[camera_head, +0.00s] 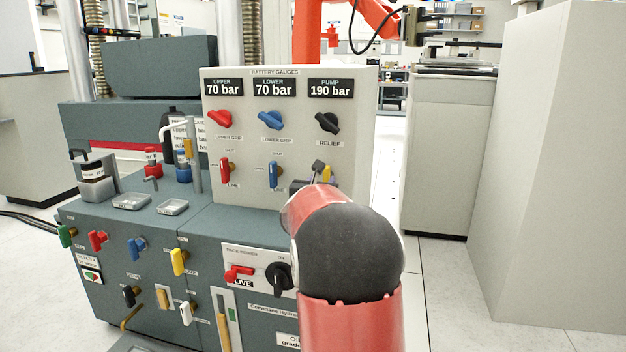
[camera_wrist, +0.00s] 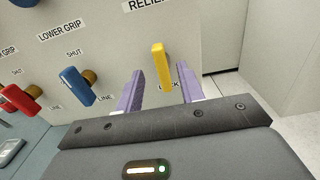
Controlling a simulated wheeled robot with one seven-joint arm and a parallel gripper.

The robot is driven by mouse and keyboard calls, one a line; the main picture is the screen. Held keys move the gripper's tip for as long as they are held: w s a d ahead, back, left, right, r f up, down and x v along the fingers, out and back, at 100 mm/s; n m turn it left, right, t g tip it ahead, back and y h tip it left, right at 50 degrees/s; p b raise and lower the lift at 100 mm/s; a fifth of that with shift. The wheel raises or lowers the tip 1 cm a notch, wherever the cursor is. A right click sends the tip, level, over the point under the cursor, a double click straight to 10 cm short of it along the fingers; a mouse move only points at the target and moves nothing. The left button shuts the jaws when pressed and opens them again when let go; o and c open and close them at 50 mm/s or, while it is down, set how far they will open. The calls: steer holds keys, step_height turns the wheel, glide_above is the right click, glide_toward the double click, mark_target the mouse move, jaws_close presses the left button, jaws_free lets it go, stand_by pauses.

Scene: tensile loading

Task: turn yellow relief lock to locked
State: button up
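The yellow relief lock (camera_wrist: 162,68) is a small lever on the pale panel, below the RELIEF label and with a LOCK label beside its lower end. In the wrist view it stands nearly upright between my gripper's two purple fingers. My gripper (camera_wrist: 160,88) is open, with a gap on both sides of the lever. In the head view the yellow relief lock (camera_head: 326,174) shows only in part behind my gripper (camera_head: 319,178) and my arm. The black relief knob (camera_head: 327,122) sits above it.
To the left on the panel (camera_head: 290,85) are a blue lever (camera_head: 273,174) and a red lever (camera_head: 225,171), with red and blue knobs above. A grey bench (camera_head: 220,225) with several handles stands below. Open floor (camera_head: 420,260) lies right of the panel, before a pale cabinet.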

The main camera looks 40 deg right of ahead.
mark_target(326, 175)
steer(key=p+x, duration=0.1)
steer(key=x, duration=0.5)
steer(key=shift+w+d, duration=0.2)
steer(key=shift+d, duration=0.1)
jaws_close()
